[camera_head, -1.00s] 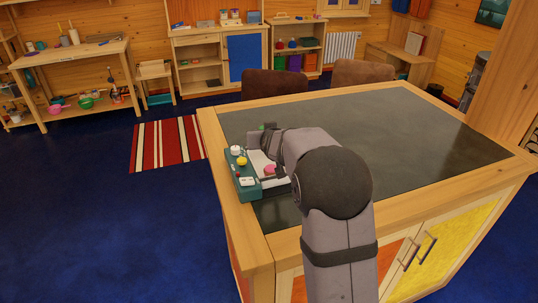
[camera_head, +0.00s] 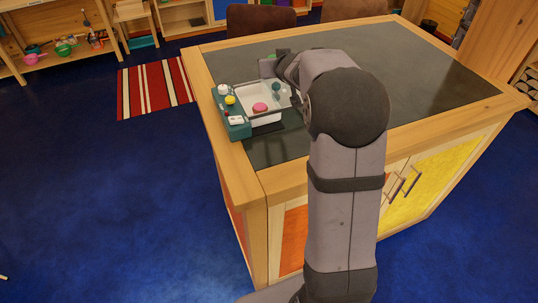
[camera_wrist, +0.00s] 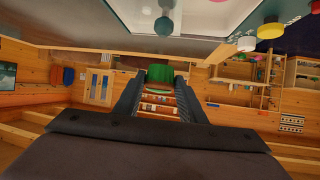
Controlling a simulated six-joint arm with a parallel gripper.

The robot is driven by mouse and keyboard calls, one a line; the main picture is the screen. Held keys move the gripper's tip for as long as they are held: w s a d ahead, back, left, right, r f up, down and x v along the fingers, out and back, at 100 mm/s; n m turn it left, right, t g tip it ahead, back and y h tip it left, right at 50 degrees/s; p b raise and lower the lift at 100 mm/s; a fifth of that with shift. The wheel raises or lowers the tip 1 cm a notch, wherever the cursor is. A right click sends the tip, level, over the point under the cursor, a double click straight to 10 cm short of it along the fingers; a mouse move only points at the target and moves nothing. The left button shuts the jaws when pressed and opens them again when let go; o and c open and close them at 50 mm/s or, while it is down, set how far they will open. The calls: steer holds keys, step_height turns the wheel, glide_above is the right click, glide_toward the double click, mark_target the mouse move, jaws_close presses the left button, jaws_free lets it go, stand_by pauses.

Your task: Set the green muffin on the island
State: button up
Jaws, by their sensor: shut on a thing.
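My gripper (camera_wrist: 160,88) is shut on the green muffin (camera_wrist: 160,73), which sits between the fingertips in the wrist view. In the head view only a sliver of the green muffin (camera_head: 282,53) shows beyond my wrist. My gripper (camera_head: 268,62) is over the left part of the island, just behind a teal-edged unit. The island (camera_head: 420,75) has a dark top with a pale wooden rim. I cannot tell whether the muffin touches the top.
The teal unit (camera_head: 232,122) stands at the island's left edge, with a light basin (camera_head: 252,91), a pink round thing (camera_head: 260,107) and a teal round thing (camera_head: 276,87). Brown chairs (camera_head: 262,18) stand behind the island. The middle and right of its top are clear.

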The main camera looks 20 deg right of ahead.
steer(key=s+d, duration=0.1)
steer(key=n+g+y+p, duration=0.2)
steer(key=n+y+p, duration=0.1)
steer(key=n+y, duration=0.55)
glide_above(275, 160)
step_height(275, 160, down, 4)
steer(key=r, duration=0.1)
steer(key=shift+f, duration=5.3)
steer(key=shift+f, duration=0.15)
steer(key=o, duration=1.3)
